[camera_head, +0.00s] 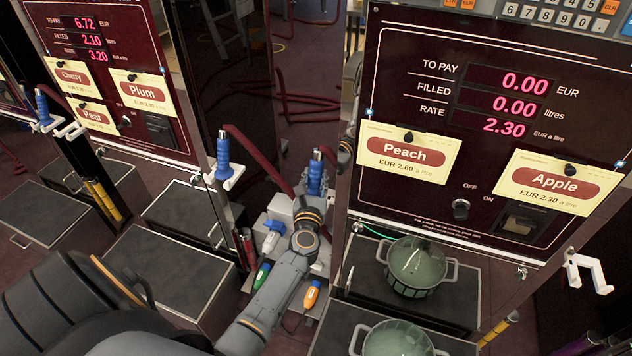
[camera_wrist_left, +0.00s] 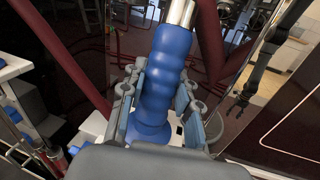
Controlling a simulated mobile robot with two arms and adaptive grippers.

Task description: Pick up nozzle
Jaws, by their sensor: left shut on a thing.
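A blue ribbed nozzle (camera_head: 315,175) with a metal spout stands upright between two pump cabinets. It also shows large in the left wrist view (camera_wrist_left: 166,75), spout upward. My left gripper (camera_head: 307,205) reaches it from the front. In the left wrist view the fingers (camera_wrist_left: 160,105) are closed on the lower part of the blue grip, one on each side. The wrist hides the nozzle's lower end in the head view. My right gripper is not seen.
Another blue nozzle (camera_head: 223,158) sits in a white holder to the left. Green and orange markers (camera_head: 311,295) lie near my left forearm. The Peach and Apple pump panel (camera_head: 480,130) stands close on the right. Lidded pots (camera_head: 417,265) are below it. Dark red hoses (camera_head: 262,158) hang behind.

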